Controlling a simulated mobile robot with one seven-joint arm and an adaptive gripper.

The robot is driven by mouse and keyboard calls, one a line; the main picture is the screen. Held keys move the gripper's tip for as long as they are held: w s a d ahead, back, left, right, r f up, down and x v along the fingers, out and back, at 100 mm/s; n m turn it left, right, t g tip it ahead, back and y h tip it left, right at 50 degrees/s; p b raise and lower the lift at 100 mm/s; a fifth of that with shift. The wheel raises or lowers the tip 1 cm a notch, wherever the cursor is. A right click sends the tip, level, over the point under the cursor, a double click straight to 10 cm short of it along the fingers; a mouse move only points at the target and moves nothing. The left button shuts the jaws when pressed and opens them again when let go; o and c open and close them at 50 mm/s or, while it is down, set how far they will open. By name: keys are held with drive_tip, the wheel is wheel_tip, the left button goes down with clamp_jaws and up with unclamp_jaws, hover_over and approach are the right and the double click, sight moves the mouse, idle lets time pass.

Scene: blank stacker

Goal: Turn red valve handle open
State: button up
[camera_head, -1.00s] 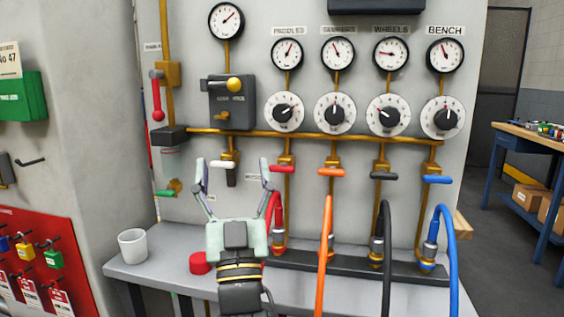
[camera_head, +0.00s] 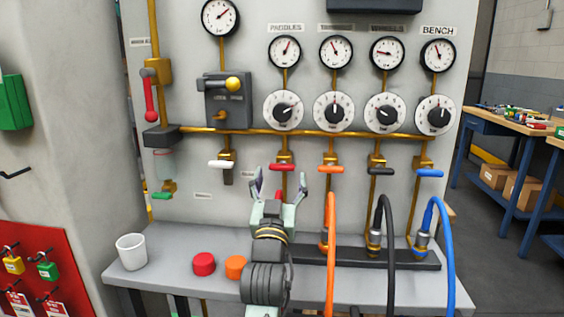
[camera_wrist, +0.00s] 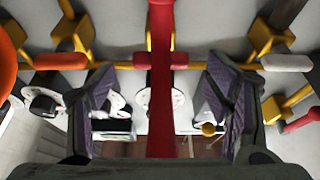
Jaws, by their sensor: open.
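The red valve handle (camera_head: 282,167) is a short horizontal bar on the brass pipe in the second column, below the PADDLES gauge and dial. My gripper (camera_head: 279,186) is open and empty, its fingers pointing up just below this handle. In the wrist view, my gripper's fingers (camera_wrist: 160,88) stand apart on either side of a red hose (camera_wrist: 161,35). The red handle (camera_wrist: 179,58) shows behind that hose, its middle hidden. I see no contact between fingers and handle. My gripper hides most of the red hose in the head view.
White (camera_head: 220,164), orange (camera_head: 331,169), black (camera_head: 380,171) and blue (camera_head: 430,173) handles flank it. Orange (camera_head: 331,250), black (camera_head: 388,240) and blue (camera_head: 447,250) hoses rise at the right. A white cup (camera_head: 131,251), red cap (camera_head: 204,263) and orange cap (camera_head: 236,267) stand on the ledge.

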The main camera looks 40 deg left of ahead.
sight(281, 170)
drive_tip(key=shift+p+x, duration=0.5)
drive_tip(key=shift+x, duration=1.8)
drive_tip(key=c, duration=1.2)
drive_tip(key=shift+o, duration=0.2)
